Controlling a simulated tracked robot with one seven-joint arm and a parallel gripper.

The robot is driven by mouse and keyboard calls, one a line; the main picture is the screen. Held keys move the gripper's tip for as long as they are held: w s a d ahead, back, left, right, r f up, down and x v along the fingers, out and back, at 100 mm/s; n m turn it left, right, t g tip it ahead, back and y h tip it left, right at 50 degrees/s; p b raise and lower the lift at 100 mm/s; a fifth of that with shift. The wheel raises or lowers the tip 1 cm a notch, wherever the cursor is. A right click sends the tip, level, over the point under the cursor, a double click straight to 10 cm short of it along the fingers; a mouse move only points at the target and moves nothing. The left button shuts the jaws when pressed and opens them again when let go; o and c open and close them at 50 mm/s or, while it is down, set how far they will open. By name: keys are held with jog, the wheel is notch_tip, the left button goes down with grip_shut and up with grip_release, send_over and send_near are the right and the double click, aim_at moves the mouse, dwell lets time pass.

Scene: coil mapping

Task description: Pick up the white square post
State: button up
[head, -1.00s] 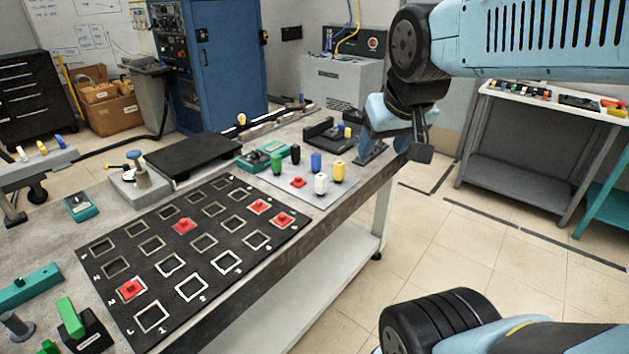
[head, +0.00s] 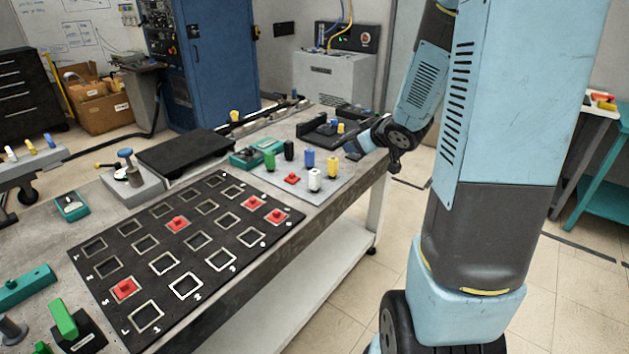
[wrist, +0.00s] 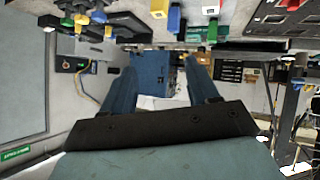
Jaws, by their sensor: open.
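The white square post (head: 315,180) stands upright on the light grey mat (head: 343,178) near the front edge of the bench.
Yellow (head: 332,166), blue (head: 309,158), black (head: 289,150) and green (head: 270,160) posts stand close by, with a red piece (head: 292,178) beside the white one. A black grid board (head: 140,225) with several red pieces lies to the left. A black fixture (head: 325,133) stands behind.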

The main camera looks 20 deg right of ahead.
aim_at(318, 173)
notch_tip(318, 173, down, 8)
jog(key=s+a+n+g+y, duration=0.1)
jog(key=a+n+y, duration=0.15)
jog(key=y, duration=0.25)
jog(key=shift+m, duration=0.35)
jog(key=x, duration=1.3)
jog(key=shift+w+a, duration=0.15)
jog(key=shift+a, duration=0.4)
jog(key=shift+r, duration=0.1)
jog(key=shift+c, duration=0.4)
jog(key=c, duration=1)
